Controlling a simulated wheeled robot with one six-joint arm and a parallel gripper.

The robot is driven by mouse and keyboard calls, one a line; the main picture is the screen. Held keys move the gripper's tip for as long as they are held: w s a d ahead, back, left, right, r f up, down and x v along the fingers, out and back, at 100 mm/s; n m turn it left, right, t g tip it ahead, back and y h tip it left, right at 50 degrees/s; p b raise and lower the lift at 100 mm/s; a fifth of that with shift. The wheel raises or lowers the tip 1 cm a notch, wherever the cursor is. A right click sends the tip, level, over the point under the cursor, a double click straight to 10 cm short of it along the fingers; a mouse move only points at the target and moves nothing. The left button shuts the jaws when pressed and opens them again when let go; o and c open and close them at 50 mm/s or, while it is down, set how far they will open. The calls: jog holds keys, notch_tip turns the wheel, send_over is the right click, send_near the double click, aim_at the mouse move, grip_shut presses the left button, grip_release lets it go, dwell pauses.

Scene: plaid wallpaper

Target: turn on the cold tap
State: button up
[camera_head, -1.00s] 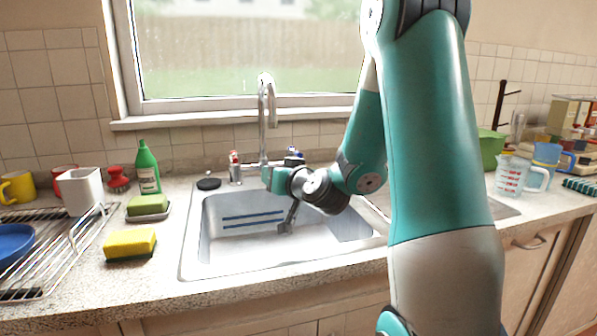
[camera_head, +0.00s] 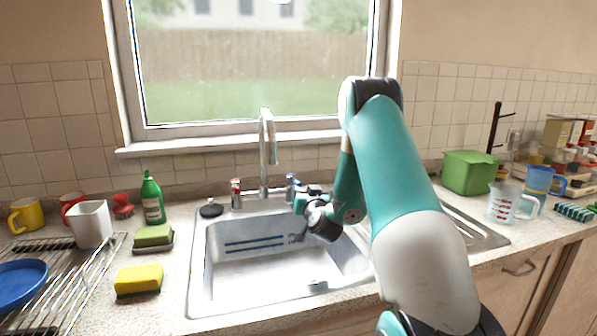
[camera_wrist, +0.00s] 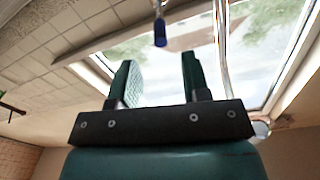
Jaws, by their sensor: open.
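The cold tap with its blue handle (camera_head: 291,183) stands behind the sink, just right of the tall chrome spout (camera_head: 264,150). The red-marked tap (camera_head: 236,190) is left of the spout. My gripper (camera_head: 306,193) is over the sink's back edge, close to the cold tap and partly covering its lower part. In the wrist view my gripper (camera_wrist: 157,65) is open and empty. The blue handle (camera_wrist: 160,32) appears there above the fingertips, in line with the gap and not between the fingers. The spout pipe (camera_wrist: 222,45) passes to the right of the fingers.
The sink basin (camera_head: 205,260) is below my arm. At the left are a green bottle (camera_head: 152,198), a sponge (camera_head: 139,279), a white cup (camera_head: 91,224) and a dish rack (camera_head: 78,280). At the right are a green box (camera_head: 469,172) and a measuring jug (camera_head: 503,203).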

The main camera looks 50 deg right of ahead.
aim_at(299, 183)
jog(key=p+x, duration=0.6)
jog(key=shift+w+r, duration=0.15)
jog(key=shift+w, duration=0.05)
jog(key=shift+w+d+p, duration=0.4)
jog(key=shift+w, duration=0.05)
grip_shut()
